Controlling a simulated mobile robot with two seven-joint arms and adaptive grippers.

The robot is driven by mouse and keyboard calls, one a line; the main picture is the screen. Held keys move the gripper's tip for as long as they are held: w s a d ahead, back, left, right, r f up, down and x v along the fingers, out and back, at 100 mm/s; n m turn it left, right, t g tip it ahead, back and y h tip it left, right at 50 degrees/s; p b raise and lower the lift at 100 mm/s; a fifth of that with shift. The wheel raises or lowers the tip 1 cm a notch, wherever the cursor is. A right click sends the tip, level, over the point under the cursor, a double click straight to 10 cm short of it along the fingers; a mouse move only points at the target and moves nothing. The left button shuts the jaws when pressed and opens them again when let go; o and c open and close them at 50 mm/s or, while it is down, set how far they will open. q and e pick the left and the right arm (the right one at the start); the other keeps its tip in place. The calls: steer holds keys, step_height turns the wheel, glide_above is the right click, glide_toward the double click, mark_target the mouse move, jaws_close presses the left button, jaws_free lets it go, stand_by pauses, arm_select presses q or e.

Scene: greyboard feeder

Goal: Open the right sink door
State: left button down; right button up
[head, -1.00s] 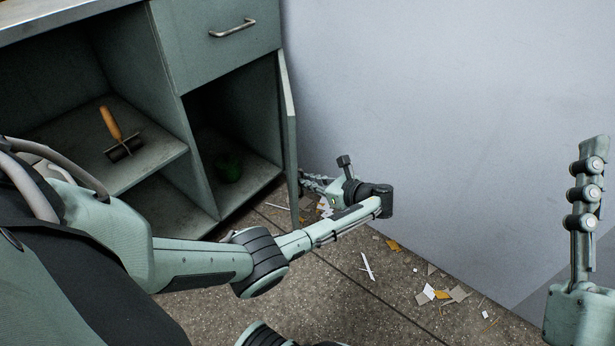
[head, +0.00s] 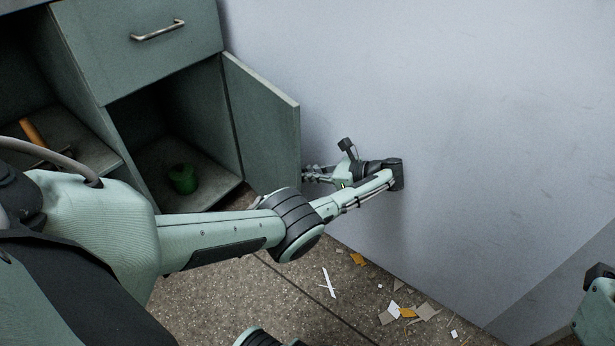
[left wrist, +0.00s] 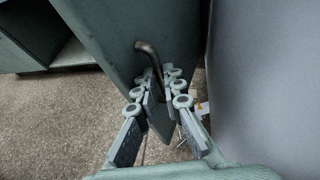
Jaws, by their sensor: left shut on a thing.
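The sink door (head: 265,125) is a grey-green panel. It stands wide open, swung out from the right-hand cabinet opening toward the pale wall. Its dark curved handle (left wrist: 148,52) shows in the left wrist view, on the door's outer face (left wrist: 108,38). My left gripper (left wrist: 165,88) is shut on this handle. In the head view, the left gripper (head: 318,175) is beyond the door's free edge, its tips partly hidden by the door. The handle is hidden in the head view. Only a piece of my right arm shows at the right edge; its fingers are out of view.
The pale wall (head: 400,80) is close beside the left gripper. A green container (head: 184,179) stands inside the opened compartment. A drawer (head: 145,60) with a metal handle is above it. An orange-handled tool (head: 33,132) lies on the left shelf. Paper scraps (head: 400,311) litter the floor.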

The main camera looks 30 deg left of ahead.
arm_select(q)
steer(key=shift+w+a+r, duration=0.1)
steer(key=shift+a+r, duration=0.1)
steer(key=shift+a, duration=0.8)
steer(key=c, duration=1.9)
jaws_free()
steer(key=shift+a, duration=0.1)
step_height(320, 180, up, 10)
steer(key=d, duration=0.1)
steer(key=shift+d, duration=0.2)
steer(key=shift+f, duration=0.15)
